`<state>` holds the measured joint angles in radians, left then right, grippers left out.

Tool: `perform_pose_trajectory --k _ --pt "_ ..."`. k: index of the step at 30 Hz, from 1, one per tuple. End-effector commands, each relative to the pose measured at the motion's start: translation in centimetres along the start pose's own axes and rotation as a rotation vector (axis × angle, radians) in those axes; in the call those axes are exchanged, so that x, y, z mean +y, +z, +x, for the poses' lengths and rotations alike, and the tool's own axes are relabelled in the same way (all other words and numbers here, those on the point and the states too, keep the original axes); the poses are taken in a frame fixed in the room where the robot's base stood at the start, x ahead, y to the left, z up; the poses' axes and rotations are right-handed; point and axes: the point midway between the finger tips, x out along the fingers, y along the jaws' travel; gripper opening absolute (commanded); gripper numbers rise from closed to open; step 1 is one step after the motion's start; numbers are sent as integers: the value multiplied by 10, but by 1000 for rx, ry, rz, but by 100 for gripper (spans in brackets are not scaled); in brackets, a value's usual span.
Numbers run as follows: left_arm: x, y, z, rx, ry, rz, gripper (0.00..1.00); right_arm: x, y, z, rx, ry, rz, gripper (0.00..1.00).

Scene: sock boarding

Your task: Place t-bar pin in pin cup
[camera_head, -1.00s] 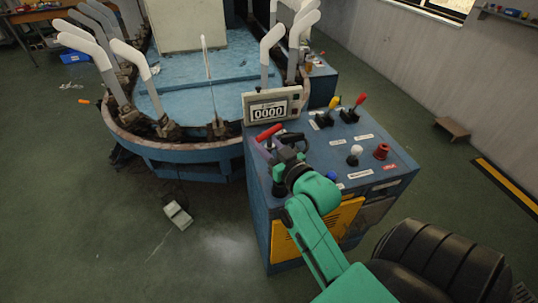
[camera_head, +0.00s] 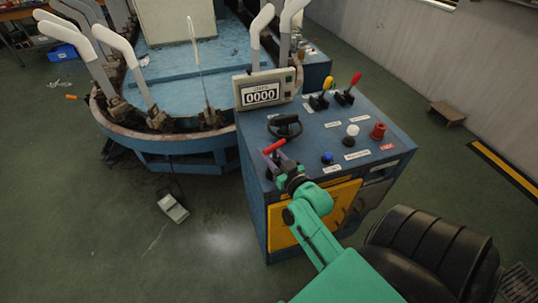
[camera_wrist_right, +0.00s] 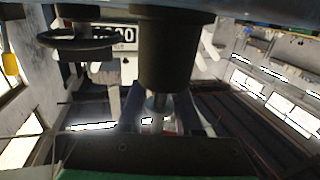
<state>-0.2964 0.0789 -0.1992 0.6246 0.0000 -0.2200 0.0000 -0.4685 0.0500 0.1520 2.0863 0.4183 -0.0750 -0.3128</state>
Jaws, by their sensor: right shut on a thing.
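The t-bar pin (camera_head: 274,146) has a red crossbar, which shows above my right gripper (camera_head: 279,164) at the near-left corner of the blue console. My right gripper is shut on the pin. In the right wrist view, a steel shaft (camera_wrist_right: 159,104) runs between the blue-grey jaws and meets the end of a dark cylinder, apparently the pin cup (camera_wrist_right: 180,50). The shaft lines up with it; I cannot tell how deep it sits. In the head view the cup is mostly hidden by my gripper. My left gripper is not in view.
The console (camera_head: 310,140) carries a black handwheel (camera_head: 285,126), a counter display (camera_head: 263,90), yellow and red levers, a blue button (camera_head: 327,157), a white knob (camera_head: 352,130) and a red button (camera_head: 378,131). A machine with white sock forms (camera_head: 115,40) stands behind, left.

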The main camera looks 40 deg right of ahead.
Motion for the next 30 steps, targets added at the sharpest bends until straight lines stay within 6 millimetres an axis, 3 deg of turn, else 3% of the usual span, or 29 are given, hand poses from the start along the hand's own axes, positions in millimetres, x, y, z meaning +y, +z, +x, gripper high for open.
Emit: perform_pose_trajectory --k 23,24,25,30 --pt "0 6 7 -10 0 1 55 -1 21 0 -4 -1 -1 0" --pt "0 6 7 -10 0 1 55 -1 22 0 -6 -1 0 49" --pt "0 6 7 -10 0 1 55 -1 22 0 -7 -2 0 60" --pt "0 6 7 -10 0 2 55 -2 24 -1 -12 -3 1 64"
